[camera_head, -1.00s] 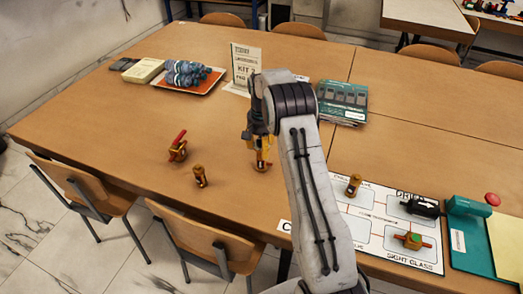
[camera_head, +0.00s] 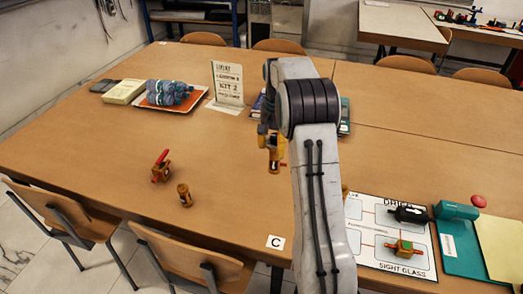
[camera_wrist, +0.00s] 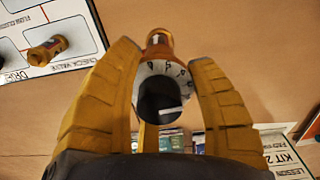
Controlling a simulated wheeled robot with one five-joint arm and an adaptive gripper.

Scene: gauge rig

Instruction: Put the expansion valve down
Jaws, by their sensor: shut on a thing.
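The expansion valve is a small brass body (camera_wrist: 159,40) with a white numbered dial and black knob, shown in the wrist view. My gripper (camera_wrist: 158,75) is shut on it, with a yellow finger on each side. In the head view my gripper (camera_head: 268,140) hangs over the middle of the table, and the brass valve (camera_head: 274,166) shows below it, roughly upright. I cannot tell whether the valve's lower end touches the table. My arm hides part of the table to its right.
A red-handled brass valve (camera_head: 160,168) and a brass cylinder (camera_head: 184,195) stand to the left. The printed mat (camera_head: 366,254) with fittings is at right. A sign (camera_head: 228,82) stands behind. Bare table lies left of my gripper.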

